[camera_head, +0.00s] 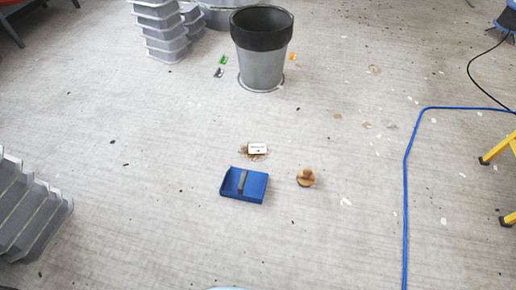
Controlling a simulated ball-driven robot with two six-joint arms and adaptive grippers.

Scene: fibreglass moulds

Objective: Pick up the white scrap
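A small white scrap (257,148) with a dark mark on it lies on the floor near the middle of the head view. It rests on or among some brown debris (249,155). A blue dustpan-like tray (258,189) with a grey bar across it lies just in front of the scrap. Neither of my grippers shows in this view.
A round wooden piece (305,178) lies right of the tray. A grey bin with a black rim (263,68) stands behind the scrap. Stacked grey trays stand at back left (160,30) and left (28,215). A blue hose (405,190) and yellow legs (497,149) are at right.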

